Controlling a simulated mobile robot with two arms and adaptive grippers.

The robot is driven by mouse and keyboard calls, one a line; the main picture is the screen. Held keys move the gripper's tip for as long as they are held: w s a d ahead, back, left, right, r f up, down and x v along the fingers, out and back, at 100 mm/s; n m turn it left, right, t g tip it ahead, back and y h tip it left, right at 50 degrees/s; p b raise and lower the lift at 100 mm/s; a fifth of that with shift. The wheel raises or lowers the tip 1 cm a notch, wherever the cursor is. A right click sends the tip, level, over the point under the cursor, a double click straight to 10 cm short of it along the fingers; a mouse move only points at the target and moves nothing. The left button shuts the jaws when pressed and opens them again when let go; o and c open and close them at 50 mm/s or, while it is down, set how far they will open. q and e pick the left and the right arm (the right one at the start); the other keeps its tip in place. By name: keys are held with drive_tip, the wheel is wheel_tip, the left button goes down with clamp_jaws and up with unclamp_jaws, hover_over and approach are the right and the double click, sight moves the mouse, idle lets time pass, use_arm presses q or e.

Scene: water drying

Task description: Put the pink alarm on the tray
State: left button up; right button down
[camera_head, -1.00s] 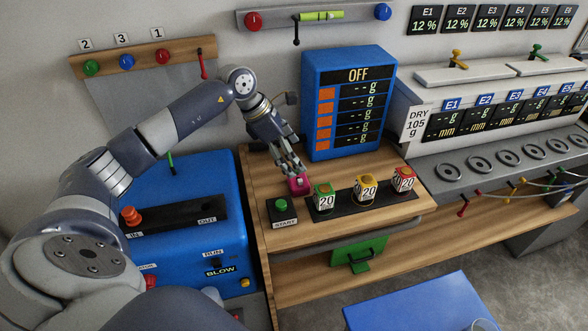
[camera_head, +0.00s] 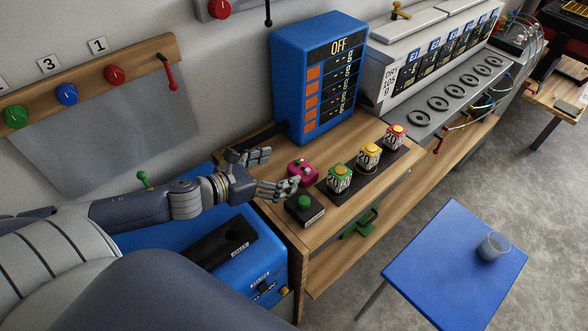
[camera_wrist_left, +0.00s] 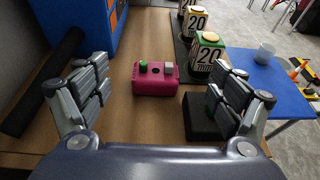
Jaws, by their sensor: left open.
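The pink alarm (camera_head: 302,173) is a small box standing on the wooden bench. In the left wrist view the pink alarm (camera_wrist_left: 153,84) shows a green button and a pale button on top. My left gripper (camera_head: 281,170) is open, with its fingers spread beside the alarm. In the wrist view the gripper (camera_wrist_left: 160,94) has the alarm ahead between its finger lines, with visible gaps on both sides. A flat black tray-like strip (camera_head: 391,161) lies right of the alarm and carries green, yellow and red blocks marked 20. My right gripper is not in view.
A black box with a green button (camera_head: 304,209) stands close to the lower finger. A blue display cabinet (camera_head: 318,85) stands behind the alarm. A blue table (camera_head: 440,265) at lower right holds a clear cup (camera_head: 494,247). A grey machine (camera_head: 425,50) is farther right.

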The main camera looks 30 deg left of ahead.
sight(304, 168)
use_arm(q)
drive_tip(key=shift+s+a+f+y, duration=0.4)
drive_tip(key=shift+s+a+f, duration=0.1)
drive_tip(key=shift+f, duration=0.2)
drive_tip(key=shift+d+x, duration=0.2)
drive_tip(key=shift+x, duration=1.25)
drive_tip(key=shift+w+d+f, duration=0.15)
drive_tip(key=shift+w+f, duration=0.05)
drive_tip(key=shift+w, duration=0.35)
drive_tip(key=shift+w+d+f, duration=0.2)
drive_tip(key=shift+w+f, duration=0.05)
drive_tip(key=shift+w, duration=0.25)
drive_tip(key=shift+w+d+f, duration=0.1)
drive_tip(key=shift+w+d, duration=0.05)
drive_tip(key=shift+w, duration=0.2)
drive_tip(key=shift+w+d+p, duration=0.15)
drive_tip(key=shift+w+p, duration=0.15)
drive_tip(key=shift+p, duration=0.1)
drive_tip(key=x, duration=0.3)
drive_tip(key=shift+p, duration=0.35)
drive_tip(key=shift+w+d+f, duration=0.25)
drive_tip(key=shift+w+f, duration=0.05)
drive_tip(key=shift+w, duration=0.15)
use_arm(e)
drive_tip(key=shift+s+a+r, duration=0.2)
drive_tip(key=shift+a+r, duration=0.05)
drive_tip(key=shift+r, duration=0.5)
